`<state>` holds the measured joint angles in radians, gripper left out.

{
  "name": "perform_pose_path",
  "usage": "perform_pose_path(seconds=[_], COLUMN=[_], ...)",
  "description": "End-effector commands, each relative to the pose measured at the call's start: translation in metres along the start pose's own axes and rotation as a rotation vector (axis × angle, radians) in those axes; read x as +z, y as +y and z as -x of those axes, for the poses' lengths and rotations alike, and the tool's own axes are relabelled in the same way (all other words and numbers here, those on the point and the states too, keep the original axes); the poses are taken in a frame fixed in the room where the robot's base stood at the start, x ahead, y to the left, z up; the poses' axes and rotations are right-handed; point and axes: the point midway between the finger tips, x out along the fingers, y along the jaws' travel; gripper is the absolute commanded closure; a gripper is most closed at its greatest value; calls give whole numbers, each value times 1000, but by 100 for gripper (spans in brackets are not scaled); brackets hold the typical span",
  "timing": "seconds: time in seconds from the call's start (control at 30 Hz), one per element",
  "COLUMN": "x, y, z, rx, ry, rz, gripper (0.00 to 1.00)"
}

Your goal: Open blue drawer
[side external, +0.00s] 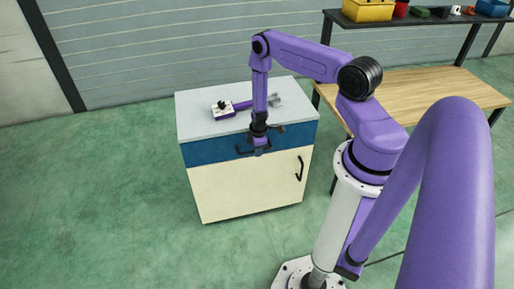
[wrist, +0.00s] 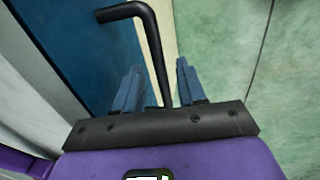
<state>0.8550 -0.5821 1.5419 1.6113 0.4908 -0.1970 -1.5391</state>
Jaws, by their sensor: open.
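The blue drawer (side external: 205,153) is the band under the grey top of the cabinet, and its front looks flush with the body, so it appears closed. Its blue front also fills the left of the wrist view (wrist: 70,40). The drawer's black bar handle (wrist: 151,40) bends and runs down between my two blue fingers. In the side view the handle (side external: 242,151) is partly hidden by my gripper (side external: 260,152). My gripper points down at the drawer front. It is open, with its fingers (wrist: 158,66) on either side of the handle bar and a visible gap.
The cream cabinet door (side external: 240,187) below has its own black handle (side external: 299,168). A purple and white tool-like item (side external: 224,109) lies on the grey cabinet top (side external: 195,103). A wooden workbench (side external: 430,92) stands at right. The green floor (side external: 110,200) in front is clear.

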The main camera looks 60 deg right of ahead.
Motion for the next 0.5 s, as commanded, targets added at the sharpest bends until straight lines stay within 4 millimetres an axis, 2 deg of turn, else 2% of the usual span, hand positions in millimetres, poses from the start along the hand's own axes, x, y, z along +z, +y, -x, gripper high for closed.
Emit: perform_pose_path(seconds=[0.27,0.33,0.4,0.5], x=[0,0,0,0], y=[0,0,0,0], z=[-1,-1,-1,-1], rx=[0,0,0,0], ry=[0,0,0,0], rz=[0,0,0,0], gripper=[60,76,99,100])
